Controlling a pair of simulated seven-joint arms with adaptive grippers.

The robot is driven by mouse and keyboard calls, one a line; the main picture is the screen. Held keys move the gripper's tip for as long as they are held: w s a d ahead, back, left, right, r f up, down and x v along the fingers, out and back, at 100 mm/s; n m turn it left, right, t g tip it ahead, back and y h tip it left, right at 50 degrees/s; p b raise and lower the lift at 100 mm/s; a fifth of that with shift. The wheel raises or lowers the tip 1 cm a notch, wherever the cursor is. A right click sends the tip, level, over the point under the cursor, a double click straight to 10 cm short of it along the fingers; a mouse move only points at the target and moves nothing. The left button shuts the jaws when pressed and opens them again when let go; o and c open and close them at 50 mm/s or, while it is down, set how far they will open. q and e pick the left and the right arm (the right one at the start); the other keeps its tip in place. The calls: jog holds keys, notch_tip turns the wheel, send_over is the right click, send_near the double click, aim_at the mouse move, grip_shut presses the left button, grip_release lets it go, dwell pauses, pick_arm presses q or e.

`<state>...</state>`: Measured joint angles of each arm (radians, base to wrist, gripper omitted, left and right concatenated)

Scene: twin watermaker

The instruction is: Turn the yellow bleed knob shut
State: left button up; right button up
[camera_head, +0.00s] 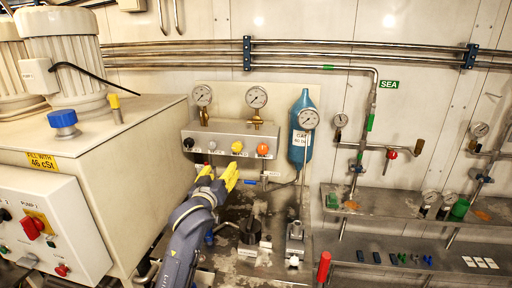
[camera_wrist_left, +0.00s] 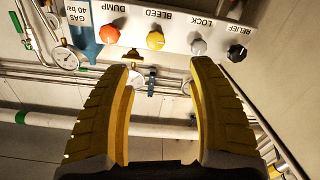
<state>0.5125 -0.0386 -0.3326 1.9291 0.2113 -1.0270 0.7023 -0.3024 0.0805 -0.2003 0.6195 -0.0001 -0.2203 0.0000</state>
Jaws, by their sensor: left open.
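The yellow bleed knob (camera_head: 237,147) is on the front of a pale control box (camera_head: 224,133), between a grey knob and an orange knob. In the left wrist view, which looks upside down, the bleed knob (camera_wrist_left: 155,40) sits under the BLEED label, beyond the fingertips and roughly in line with the gap between them. My left gripper (camera_head: 221,173) has yellow fingers and is just below and in front of the box. Its fingers (camera_wrist_left: 163,68) are apart with nothing between them. The right gripper is not in view.
The orange dump knob (camera_wrist_left: 110,34), grey lock knob (camera_wrist_left: 198,47) and black relief knob (camera_wrist_left: 236,53) flank the bleed knob. Gauges (camera_head: 256,97) rise above the box. A blue gas bottle (camera_head: 300,140) stands right of it. A large cream tank (camera_head: 120,150) is on the left.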

aim_at(236, 147)
pick_arm(q)
jog(key=x, duration=1.1)
jog(key=r+x, duration=0.1)
jog(key=x, duration=0.5)
jog(key=shift+w+d+r, duration=0.1)
jog(key=shift+w+d, duration=0.1)
jog(key=shift+d, duration=0.25)
grip_shut()
